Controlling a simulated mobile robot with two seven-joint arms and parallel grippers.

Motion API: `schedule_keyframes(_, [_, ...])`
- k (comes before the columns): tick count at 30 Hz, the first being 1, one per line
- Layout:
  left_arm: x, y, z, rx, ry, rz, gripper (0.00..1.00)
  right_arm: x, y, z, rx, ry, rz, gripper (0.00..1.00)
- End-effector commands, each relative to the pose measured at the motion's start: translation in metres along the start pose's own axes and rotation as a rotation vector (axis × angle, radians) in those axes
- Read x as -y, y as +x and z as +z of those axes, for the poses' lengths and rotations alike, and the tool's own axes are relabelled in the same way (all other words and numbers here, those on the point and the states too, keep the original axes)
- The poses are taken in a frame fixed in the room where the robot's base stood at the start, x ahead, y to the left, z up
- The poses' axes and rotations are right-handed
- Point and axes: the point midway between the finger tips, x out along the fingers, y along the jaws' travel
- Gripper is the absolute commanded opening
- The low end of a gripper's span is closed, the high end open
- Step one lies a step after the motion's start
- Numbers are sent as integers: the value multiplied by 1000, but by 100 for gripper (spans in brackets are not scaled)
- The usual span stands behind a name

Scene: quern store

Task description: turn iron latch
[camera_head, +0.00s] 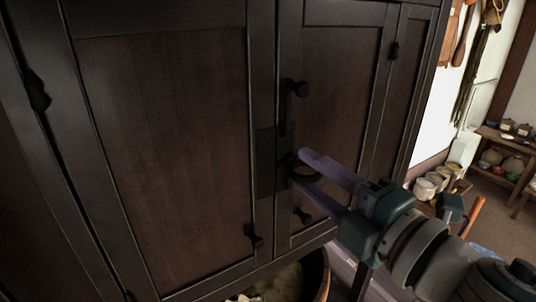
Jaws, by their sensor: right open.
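A dark cabinet door (165,120) fills the left and middle of the view. My right gripper (298,168) reaches in from the lower right. The fingers hide part of the ring. My left gripper is not in view.
Below the cabinet is a round wooden tub (320,275). At the right, shelves with pots (506,165) stand by the wall, with open floor in front.

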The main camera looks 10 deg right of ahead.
Motion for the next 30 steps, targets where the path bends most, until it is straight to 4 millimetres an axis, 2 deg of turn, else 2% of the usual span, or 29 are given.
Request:
schedule_keyframes(5, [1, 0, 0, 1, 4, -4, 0, 0, 0, 0, 0, 0, 0, 42])
schedule_keyframes(16, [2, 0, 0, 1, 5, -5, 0, 0, 0, 0, 0, 0, 0, 0])
schedule_keyframes(30, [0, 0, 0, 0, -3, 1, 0, 0, 0, 0, 1, 2, 0, 0])
